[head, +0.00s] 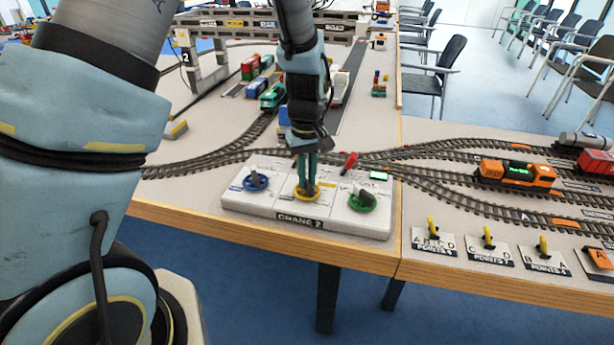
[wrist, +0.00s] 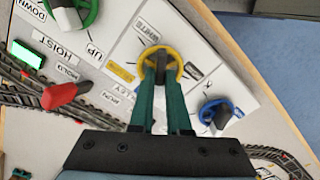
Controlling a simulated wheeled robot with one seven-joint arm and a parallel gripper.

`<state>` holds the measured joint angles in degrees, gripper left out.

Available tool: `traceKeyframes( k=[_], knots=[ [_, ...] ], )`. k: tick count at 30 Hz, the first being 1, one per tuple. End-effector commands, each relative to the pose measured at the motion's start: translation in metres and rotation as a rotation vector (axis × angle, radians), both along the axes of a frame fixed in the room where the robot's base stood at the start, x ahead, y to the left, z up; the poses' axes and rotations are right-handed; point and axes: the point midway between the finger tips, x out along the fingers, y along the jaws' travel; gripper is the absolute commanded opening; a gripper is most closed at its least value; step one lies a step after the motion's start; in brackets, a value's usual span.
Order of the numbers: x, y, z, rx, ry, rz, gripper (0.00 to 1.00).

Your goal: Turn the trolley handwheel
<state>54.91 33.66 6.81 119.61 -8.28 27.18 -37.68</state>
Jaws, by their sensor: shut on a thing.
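The yellow handwheel (head: 304,199) is the middle one of three on the white CRANE 2 control panel (head: 236,203). I take it as the trolley wheel; its label is partly hidden. In the wrist view the yellow handwheel (wrist: 177,55) shows a dark grip across its middle. My gripper (head: 306,188) points down from above with its green fingers at this wheel. In the wrist view my gripper (wrist: 161,84) is shut on the wheel's middle grip, and the fingers cover its near side.
A blue wheel (head: 256,181) sits left of it on the panel, a green wheel (head: 362,201) right. A red lever (head: 349,161) and a lit green display (head: 379,176) lie behind. Tracks with an orange locomotive (head: 515,173) run right; yellow point levers (head: 488,238) line the front edge.

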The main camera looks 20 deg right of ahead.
Motion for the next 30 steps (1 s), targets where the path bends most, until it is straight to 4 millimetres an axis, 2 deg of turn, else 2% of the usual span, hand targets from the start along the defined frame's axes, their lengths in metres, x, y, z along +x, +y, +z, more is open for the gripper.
traceKeyframes(
  k=[5, 6, 13, 23, 26, 30],
  knots=[
    [0.001, -0.001, 0.001, -0.002, -0.003, -0.001, 0.00],
    [0.001, -0.001, 0.001, -0.002, -0.003, -0.001, 0.19],
    [0.000, 0.000, 0.000, -0.001, -0.001, -0.001, 0.45],
    [0.000, -0.001, 0.005, -0.002, -0.002, -0.002, 0.45],
    [0.001, -0.001, 0.017, -0.004, -0.003, -0.002, 0.45],
    [0.001, -0.002, 0.044, -0.006, -0.005, -0.002, 0.45]
  ],
)
